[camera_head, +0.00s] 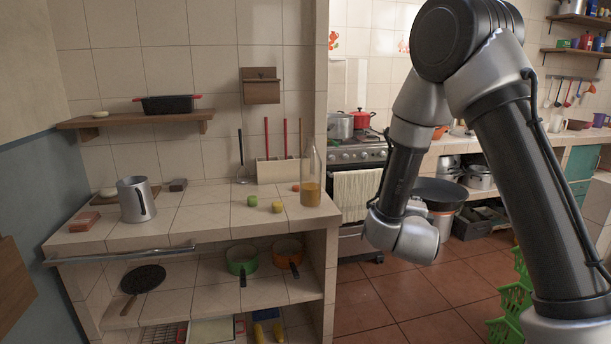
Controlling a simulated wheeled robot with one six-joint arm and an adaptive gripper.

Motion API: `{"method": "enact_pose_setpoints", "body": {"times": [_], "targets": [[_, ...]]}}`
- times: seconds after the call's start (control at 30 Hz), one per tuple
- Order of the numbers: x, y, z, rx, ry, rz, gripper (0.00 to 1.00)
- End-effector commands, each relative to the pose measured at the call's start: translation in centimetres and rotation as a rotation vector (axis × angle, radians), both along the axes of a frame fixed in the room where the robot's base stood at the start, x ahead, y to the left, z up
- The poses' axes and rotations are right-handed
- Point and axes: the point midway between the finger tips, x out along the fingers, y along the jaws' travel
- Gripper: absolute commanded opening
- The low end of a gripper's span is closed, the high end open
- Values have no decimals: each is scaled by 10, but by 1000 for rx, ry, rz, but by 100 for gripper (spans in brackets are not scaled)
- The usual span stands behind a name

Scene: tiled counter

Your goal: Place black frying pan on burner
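A black frying pan (440,190) shows at right centre, just above and behind the silver wrist of my arm. I cannot tell whether it is held or rests on something behind. My gripper's fingers are not visible; the wrist hides that area. The stove (346,157) stands against the back wall, left of my arm. A silver pot (340,126) and a red pot (361,119) stand on its top. Its burners are small in this view and partly hidden by pots and my arm. Another flat black pan (143,279) lies on the shelf under the near counter.
The tiled counter (190,222) at left holds a metal jug (136,199), a glass bottle (311,180) and small fruits. A tiled wall end (320,90) stands between this counter and the stove. Green crates (512,300) stand at lower right. Floor before the stove is clear.

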Motion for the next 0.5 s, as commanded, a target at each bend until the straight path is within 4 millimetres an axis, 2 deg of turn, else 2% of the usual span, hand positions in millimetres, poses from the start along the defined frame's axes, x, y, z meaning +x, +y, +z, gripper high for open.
{"method": "enact_pose_setpoints", "body": {"times": [0.07, 0.17, 0.23, 0.37, 0.5], "targets": [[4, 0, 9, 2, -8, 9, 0], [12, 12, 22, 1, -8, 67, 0], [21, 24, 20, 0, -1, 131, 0], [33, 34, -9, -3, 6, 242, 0], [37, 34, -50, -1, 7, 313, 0]]}}
